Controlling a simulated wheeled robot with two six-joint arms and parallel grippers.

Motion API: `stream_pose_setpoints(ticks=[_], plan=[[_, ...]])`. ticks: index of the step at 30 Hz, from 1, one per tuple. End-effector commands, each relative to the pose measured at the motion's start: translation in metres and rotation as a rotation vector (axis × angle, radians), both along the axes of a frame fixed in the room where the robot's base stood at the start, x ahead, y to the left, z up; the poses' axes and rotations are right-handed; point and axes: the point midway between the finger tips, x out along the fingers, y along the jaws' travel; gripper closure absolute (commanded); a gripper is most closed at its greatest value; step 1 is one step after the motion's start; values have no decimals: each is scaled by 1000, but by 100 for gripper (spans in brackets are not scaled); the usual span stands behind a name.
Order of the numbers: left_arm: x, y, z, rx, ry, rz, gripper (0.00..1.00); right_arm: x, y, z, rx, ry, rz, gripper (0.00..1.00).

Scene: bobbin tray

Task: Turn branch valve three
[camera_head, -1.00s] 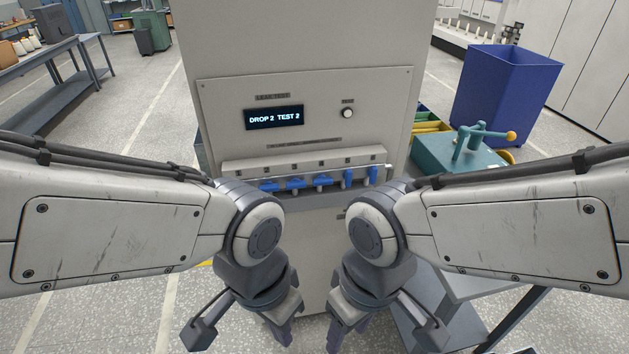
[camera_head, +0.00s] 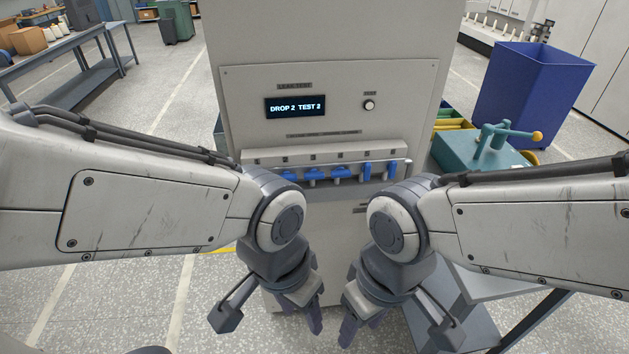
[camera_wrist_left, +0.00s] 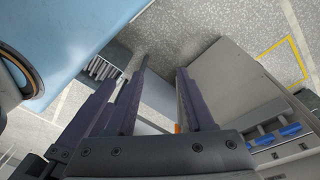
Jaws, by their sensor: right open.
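A row of blue valve handles sits on a ledge (camera_head: 262,156) across the front of a grey leak test cabinet (camera_head: 330,85). Handles to the left and middle, such as this blue handle (camera_head: 341,172), lie crosswise. Two blue handles at the right (camera_head: 367,172) stand upright. The left end of the row is partly hidden by my left arm. Blue handles also show in the left wrist view (camera_wrist_left: 290,131). My left gripper (camera_head: 303,312) is low in front of the cabinet, open and empty, apart from the valves. My right gripper (camera_head: 360,328) is beside it, open, also below the valves.
The cabinet display (camera_head: 295,107) reads "DROP 2 TEST 2", with a round knob (camera_head: 369,105) to its right. A blue bin (camera_head: 528,95) and a teal fixture (camera_head: 480,150) stand at the right. A grey bench (camera_head: 60,55) is at the far left.

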Motion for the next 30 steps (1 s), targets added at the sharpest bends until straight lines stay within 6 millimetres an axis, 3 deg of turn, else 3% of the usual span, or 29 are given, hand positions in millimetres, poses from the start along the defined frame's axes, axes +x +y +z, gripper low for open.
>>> stream_pose_setpoints(ticks=[1,3,9,15,18,24,30], plan=[[14,-5,-21,-26,-31,68,48,0,0,-19,0,0,0,48],[43,-15,-44,-92,-96,205,48,0,0,-41,0,0,0,48],[154,-34,-98,-403,-320,702,48,0,0,-110,-1,1,0,48],[253,-21,-123,-831,-491,1128,48,0,0,-174,-1,1,1,48],[289,-5,-127,-1069,-545,1281,48,0,0,-203,-1,1,1,48],[324,24,-122,-1447,-583,1428,48,0,0,-237,-1,1,1,48],[335,33,-113,-1583,-583,1452,48,0,0,-241,0,0,1,48]])
